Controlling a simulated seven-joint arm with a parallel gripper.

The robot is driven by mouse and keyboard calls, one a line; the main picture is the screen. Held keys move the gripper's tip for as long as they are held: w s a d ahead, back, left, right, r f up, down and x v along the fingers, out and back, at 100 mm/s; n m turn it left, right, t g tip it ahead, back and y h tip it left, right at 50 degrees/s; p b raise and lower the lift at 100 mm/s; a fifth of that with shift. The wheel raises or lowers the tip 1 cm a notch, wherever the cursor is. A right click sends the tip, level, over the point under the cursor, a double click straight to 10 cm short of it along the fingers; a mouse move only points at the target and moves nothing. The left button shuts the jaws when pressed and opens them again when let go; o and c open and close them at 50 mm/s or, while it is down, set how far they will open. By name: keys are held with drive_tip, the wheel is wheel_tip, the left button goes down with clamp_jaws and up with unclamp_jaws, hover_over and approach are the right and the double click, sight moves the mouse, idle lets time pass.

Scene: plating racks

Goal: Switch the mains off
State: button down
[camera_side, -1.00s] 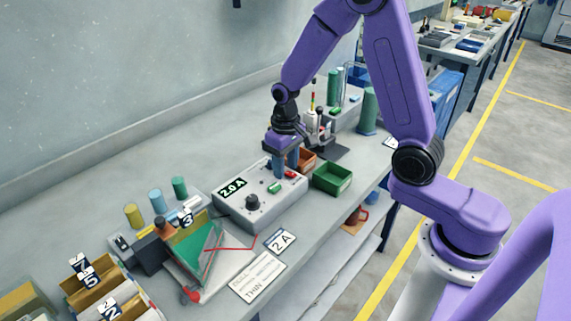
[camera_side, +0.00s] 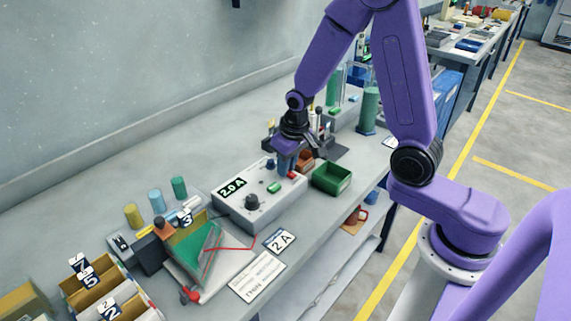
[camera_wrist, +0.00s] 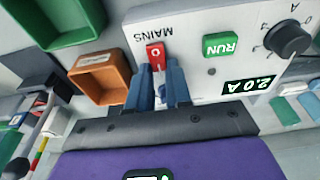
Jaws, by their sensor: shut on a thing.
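The power supply is a grey box (camera_side: 236,207) on the bench with a 2.0 A display, a black dial and a green RUN button (camera_wrist: 220,45). Its red switch (camera_wrist: 156,56), marked MAINS and 0, sits at the end of the panel near the small bins. My gripper (camera_wrist: 158,66) is tilted over that end, its blue fingers on either side of the red switch and shut on it. In the side view my gripper (camera_side: 287,174) partly covers the panel, and a little red shows beside the fingertips. The switch's exact position is hard to tell.
A green bin (camera_side: 332,179) and an orange-brown bin (camera_wrist: 101,77) stand close beside the box. Green cylinders and a stand are behind my gripper. A green board in a holder (camera_side: 196,246), cards and numbered boxes lie to the left.

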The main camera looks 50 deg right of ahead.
drive_tip(key=shift+s+d+r+t, duration=0.1)
drive_tip(key=shift+s+t, duration=0.05)
drive_tip(key=shift+t, duration=1.05)
drive_tip(key=c, duration=1)
unclamp_jaws()
drive_tip(key=shift+c, duration=0.2)
drive_tip(key=shift+s, duration=0.1)
drive_tip(key=shift+r, duration=1.55)
drive_tip(key=s+r, duration=1)
drive_tip(key=s, duration=0.4)
drive_tip(key=shift+d, duration=0.25)
